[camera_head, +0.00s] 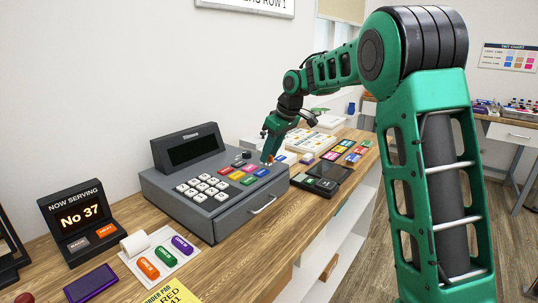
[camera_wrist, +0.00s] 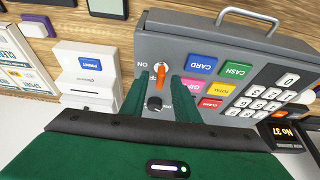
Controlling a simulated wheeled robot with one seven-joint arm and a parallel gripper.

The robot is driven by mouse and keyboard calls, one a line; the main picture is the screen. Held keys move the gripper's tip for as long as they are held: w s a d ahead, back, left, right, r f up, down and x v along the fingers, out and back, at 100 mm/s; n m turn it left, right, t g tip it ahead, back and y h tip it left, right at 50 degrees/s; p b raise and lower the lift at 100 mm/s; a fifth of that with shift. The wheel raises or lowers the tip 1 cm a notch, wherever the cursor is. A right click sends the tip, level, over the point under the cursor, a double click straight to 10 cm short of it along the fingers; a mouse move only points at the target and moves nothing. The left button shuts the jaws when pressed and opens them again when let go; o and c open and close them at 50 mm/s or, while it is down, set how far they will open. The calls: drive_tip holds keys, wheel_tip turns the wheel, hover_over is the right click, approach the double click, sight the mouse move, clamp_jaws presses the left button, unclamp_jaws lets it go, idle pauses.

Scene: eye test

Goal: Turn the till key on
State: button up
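The grey till (camera_head: 221,217) stands on the counter. Its orange key (camera_wrist: 161,72) is near the ON label (camera_wrist: 143,64) on the till's top, beside the coloured buttons; another label by it is partly hidden. My green gripper (camera_wrist: 161,86) points down at the key, with one finger on each side of it and gaps between. It is open; I cannot make out any contact. In the head view my gripper (camera_head: 268,158) is over the till's right end, with a bit of orange at its tip. A small black round piece (camera_wrist: 154,103) shows between the fingers, behind the key.
A NOW SERVING display (camera_head: 79,218) and a tray of coloured tags (camera_head: 147,263) are left of the till. A dark card terminal (camera_head: 325,177) lies to its right. A white printer (camera_wrist: 87,72) is close to the key's side. The wall is behind.

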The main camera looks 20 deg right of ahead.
drive_tip(key=shift+c, duration=0.3)
clamp_jaws()
drive_tip(key=shift+m, duration=0.4)
drive_tip(key=shift+s+a+m+h, duration=0.1)
drive_tip(key=shift+m+h, duration=0.3)
drive_tip(key=shift+m, duration=0.5)
drive_tip(key=m+h, duration=0.1)
drive_tip(key=m, duration=0.3)
drive_tip(key=shift+a+m+t+h, duration=0.15)
drive_tip(key=shift+m+t+h, duration=0.15)
drive_tip(key=shift+t+h, duration=0.1)
drive_tip(key=m+h, duration=0.1)
drive_tip(key=m, duration=0.1)
drive_tip(key=m+h, duration=0.1)
drive_tip(key=m, duration=0.2)
drive_tip(key=shift+a, duration=0.2)
drive_tip(key=m+g, duration=0.1)
drive_tip(key=m, duration=0.2)
drive_tip(key=m+h, duration=0.1)
drive_tip(key=m, duration=0.2)
drive_tip(key=shift+w+a+g+h, duration=0.2)
drive_tip(key=shift+g+h, duration=0.1)
drive_tip(key=shift+g, duration=0.1)
drive_tip(key=shift+d, duration=0.1)
